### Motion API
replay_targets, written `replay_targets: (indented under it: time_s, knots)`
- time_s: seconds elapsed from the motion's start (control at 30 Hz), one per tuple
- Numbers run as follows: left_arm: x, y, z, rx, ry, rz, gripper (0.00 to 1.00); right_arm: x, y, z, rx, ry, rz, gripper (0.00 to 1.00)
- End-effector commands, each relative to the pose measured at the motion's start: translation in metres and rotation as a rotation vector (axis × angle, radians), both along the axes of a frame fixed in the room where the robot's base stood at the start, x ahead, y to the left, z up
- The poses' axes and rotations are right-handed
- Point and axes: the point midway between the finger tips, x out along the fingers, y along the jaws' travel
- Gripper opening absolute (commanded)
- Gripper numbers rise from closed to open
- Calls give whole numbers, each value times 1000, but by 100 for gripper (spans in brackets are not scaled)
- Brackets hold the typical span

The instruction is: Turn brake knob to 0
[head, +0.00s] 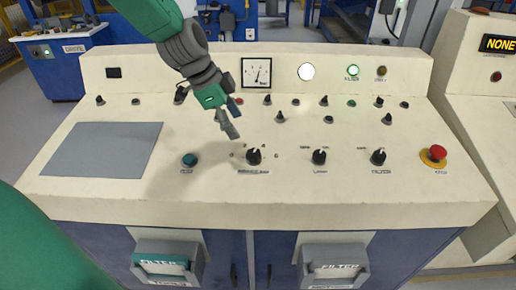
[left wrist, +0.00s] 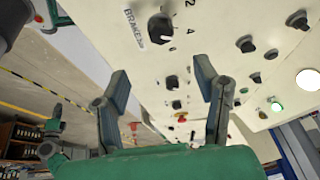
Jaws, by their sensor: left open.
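The brake knob (head: 254,156) is a black knob with a white mark, on the front part of the sloped cream panel. It also shows in the left wrist view (left wrist: 160,28), beside the BRAKE label, with a 2 and a 4 near it. I cannot tell surely which number its mark points at. My left gripper (head: 233,120) is open and empty, hanging above the panel, up and left of the knob in the head view. Its two fingers (left wrist: 163,85) are spread in the left wrist view, apart from the brake knob. My right gripper is out of view.
Two similar black knobs (head: 319,157) (head: 378,157) and a red emergency button (head: 437,153) stand to the right. A teal button (head: 190,160) and a flat grey pad (head: 103,149) lie to the left. Several small switches and a gauge (head: 257,72) are farther back.

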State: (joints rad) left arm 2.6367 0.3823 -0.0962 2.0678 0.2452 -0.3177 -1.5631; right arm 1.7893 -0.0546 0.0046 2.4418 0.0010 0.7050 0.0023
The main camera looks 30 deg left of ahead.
Motion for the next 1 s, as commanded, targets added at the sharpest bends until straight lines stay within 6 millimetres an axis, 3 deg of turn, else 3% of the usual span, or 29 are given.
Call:
replay_targets:
  time_s: [0.3,0.5,0.7,1.0]
  knots:
    - [21,-18,-67,1,9,1,56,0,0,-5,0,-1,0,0]
    - [30,-28,-96,2,4,1,56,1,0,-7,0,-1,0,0]
    - [36,-33,-110,3,4,2,56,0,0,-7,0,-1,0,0]
    - [36,-32,-112,2,2,2,56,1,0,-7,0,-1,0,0]
